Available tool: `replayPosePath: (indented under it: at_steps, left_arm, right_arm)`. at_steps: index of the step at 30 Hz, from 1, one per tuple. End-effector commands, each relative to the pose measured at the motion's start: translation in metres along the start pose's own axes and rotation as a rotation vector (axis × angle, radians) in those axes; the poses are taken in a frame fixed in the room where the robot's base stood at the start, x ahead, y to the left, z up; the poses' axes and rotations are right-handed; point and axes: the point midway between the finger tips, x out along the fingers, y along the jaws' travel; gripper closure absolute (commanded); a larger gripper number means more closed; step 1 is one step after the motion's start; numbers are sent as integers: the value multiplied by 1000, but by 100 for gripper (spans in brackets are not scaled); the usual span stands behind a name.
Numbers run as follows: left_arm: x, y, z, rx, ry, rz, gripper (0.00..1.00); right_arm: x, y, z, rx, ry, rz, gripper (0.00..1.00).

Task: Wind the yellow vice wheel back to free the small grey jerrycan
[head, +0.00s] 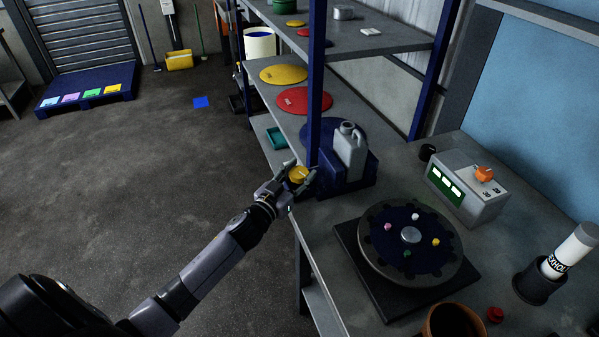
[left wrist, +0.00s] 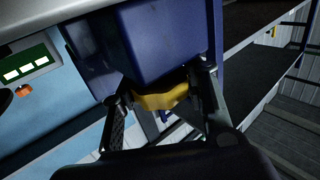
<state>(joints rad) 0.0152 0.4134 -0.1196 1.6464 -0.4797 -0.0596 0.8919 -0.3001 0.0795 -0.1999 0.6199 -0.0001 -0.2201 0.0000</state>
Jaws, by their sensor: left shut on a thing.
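The small grey jerrycan (head: 350,150) stands upright in the dark blue vice (head: 343,184) at the near end of the shelf unit, beside the bench. The yellow vice wheel (head: 298,175) sits on the vice's left side. My left gripper (head: 298,178) is shut on the wheel, with a finger on either side of its rim. In the left wrist view the yellow wheel (left wrist: 161,97) lies between the two fingers, against the blue vice body (left wrist: 170,40). The jerrycan does not show clearly there. My right gripper is not in view.
A dark turntable disc (head: 411,237) with coloured pegs stands right of the vice. Behind it is a grey control box (head: 467,188) with an orange knob. A blue post (head: 316,85) rises close beside my left gripper. Open floor (head: 150,180) lies to the left.

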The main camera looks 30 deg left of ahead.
Motion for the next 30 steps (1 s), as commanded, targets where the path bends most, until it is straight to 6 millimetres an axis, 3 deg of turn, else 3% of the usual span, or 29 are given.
replayPosePath:
  at_steps: [14,15,24,30]
  left_arm:
    - [0,0,0,1,2,-17,87]
    - [0,0,-1,1,2,-17,58]
    - [0,0,-1,1,1,-17,38]
    - [0,0,0,1,1,-17,38]
  right_arm:
    - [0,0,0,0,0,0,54]
    - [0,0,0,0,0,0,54]
    - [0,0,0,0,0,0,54]
    - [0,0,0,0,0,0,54]
